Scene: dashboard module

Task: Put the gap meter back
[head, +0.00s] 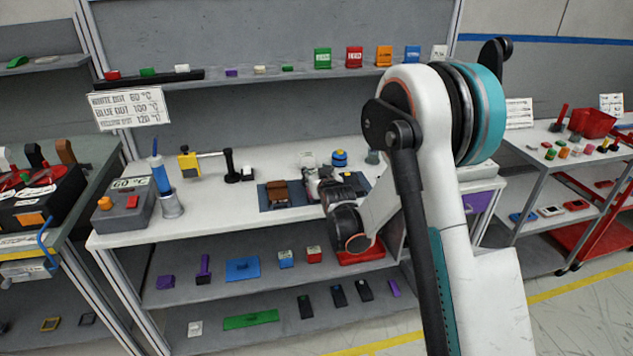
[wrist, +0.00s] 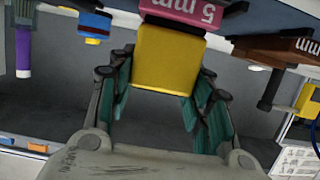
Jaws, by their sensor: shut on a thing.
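My gripper (wrist: 163,78) is shut on a yellow block (wrist: 165,60), with a teal-padded finger on each side of it. I cannot tell for certain whether this block is the gap meter. A pink piece marked "5 mm" (wrist: 188,12) sits right against the block's far end; whether the two are joined is unclear. A brown piece marked "mm" (wrist: 280,48) is apart on the right. In the head view my gripper (head: 316,178) is over the workbench, near a brown piece (head: 279,194) on a dark blue mat (head: 268,206). My wrist hides much of the grasp there.
The white workbench (head: 215,210) holds a grey box with an orange button (head: 122,205), a blue bottle in a metal cup (head: 160,180) and a yellow device on a rod (head: 188,163). A blue ringed item (head: 340,158) stands close behind my gripper. Lower shelves hold several small parts.

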